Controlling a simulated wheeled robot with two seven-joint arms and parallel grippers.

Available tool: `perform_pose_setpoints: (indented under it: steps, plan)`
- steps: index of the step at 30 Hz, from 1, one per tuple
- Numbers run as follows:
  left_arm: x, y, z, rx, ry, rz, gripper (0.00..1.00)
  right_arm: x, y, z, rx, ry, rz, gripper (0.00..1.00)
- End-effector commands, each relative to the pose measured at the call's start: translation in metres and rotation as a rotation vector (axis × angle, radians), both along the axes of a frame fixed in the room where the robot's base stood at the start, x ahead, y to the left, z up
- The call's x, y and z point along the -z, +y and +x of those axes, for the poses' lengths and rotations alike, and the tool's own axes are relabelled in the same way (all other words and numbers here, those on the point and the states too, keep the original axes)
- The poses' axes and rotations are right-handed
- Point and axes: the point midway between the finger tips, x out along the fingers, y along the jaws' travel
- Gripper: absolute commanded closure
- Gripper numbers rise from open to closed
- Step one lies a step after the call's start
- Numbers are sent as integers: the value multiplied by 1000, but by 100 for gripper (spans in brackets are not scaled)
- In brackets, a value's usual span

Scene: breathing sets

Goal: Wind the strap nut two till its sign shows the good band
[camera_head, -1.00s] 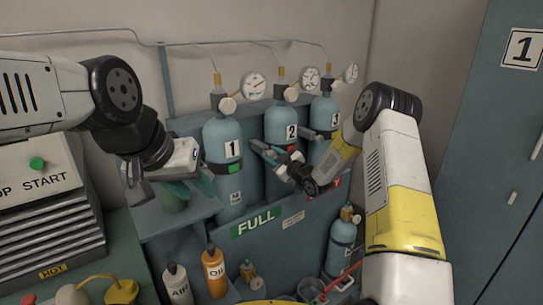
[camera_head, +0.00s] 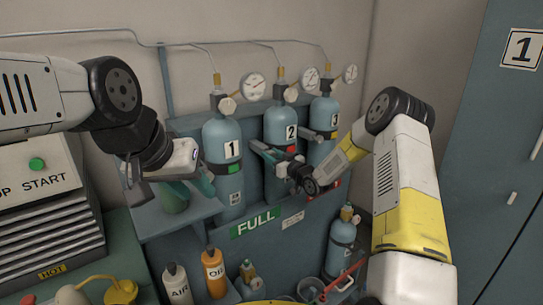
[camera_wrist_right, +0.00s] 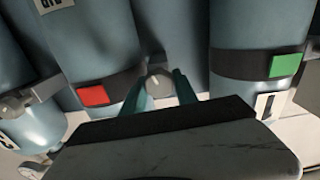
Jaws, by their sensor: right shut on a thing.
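Cylinder two (camera_head: 281,124) is blue, wears a "2" label and stands in the middle of the rack. The sign on its strap (camera_head: 291,150) is red; the red sign (camera_wrist_right: 94,95) also shows in the right wrist view. My right gripper (camera_head: 262,148) reaches in between cylinders one and two. In the wrist view its teal fingers stand on both sides of the pale round strap nut two (camera_wrist_right: 158,82), shut on it. My left gripper (camera_head: 168,182) is apart from the cylinders, over the shelf at left, its fingers spread.
Cylinder one (camera_head: 222,137) has a green sign (camera_head: 235,169). Cylinder three (camera_head: 322,120) stands at right, partly behind my right arm. A green object (camera_head: 175,200) sits under my left gripper. AIR (camera_head: 177,283) and OIL (camera_head: 213,272) bottles stand below.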

Motion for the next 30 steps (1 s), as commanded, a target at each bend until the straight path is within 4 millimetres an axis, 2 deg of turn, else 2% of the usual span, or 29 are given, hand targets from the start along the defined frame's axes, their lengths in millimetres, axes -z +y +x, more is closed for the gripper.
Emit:
perform_pose_setpoints:
  steps: [8, 9, 12, 23, 30]
  plan:
    - [0, 0, 0, 0, 0, 0, 64, 1, 0, 0, 0, 2, -1, 100]
    - [0, 0, 0, 0, 0, 0, 64, 1, 0, 0, 0, 2, -2, 63]
    - [0, 0, 0, 0, 0, 0, 64, 1, 0, 0, 0, 2, -1, 43]
    - [0, 0, 0, 0, 0, 0, 64, 0, 0, 0, 0, -26, -37, 43]
    - [0, 0, 0, 0, 0, 0, 64, -1, 3, -1, -3, -202, -275, 43]
